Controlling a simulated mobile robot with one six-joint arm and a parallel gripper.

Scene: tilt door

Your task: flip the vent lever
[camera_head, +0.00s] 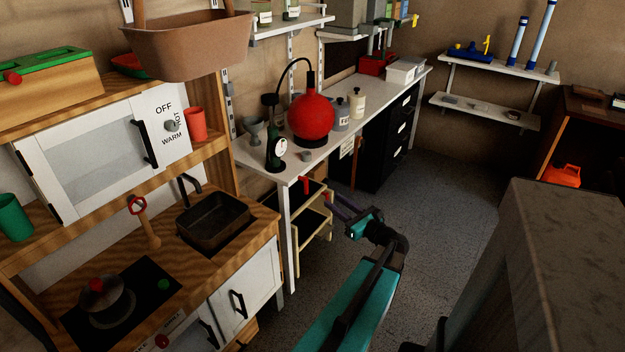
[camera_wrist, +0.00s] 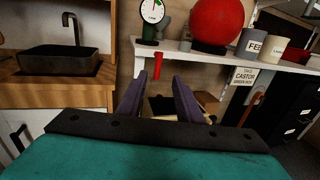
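My gripper (camera_head: 337,205) is in front of the white workbench's near end, low beside its leg. In the wrist view its two dark purple fingers (camera_wrist: 157,88) stand apart with nothing between them. A short red lever-like handle (camera_wrist: 158,66) hangs below the front edge of the bench, straight ahead of and slightly above the fingertips, apart from them. A red piece also shows under the bench in the head view (camera_head: 306,202), close to the fingers. No label shows whether this is the vent lever.
The white workbench (camera_head: 366,122) carries a red round flask (camera_head: 312,117), a dial gauge (camera_head: 276,151) and cups. A wooden play kitchen (camera_head: 168,240) with a sink stands left. A grey-topped block (camera_head: 560,235) stands right. The floor (camera_head: 430,190) between is clear.

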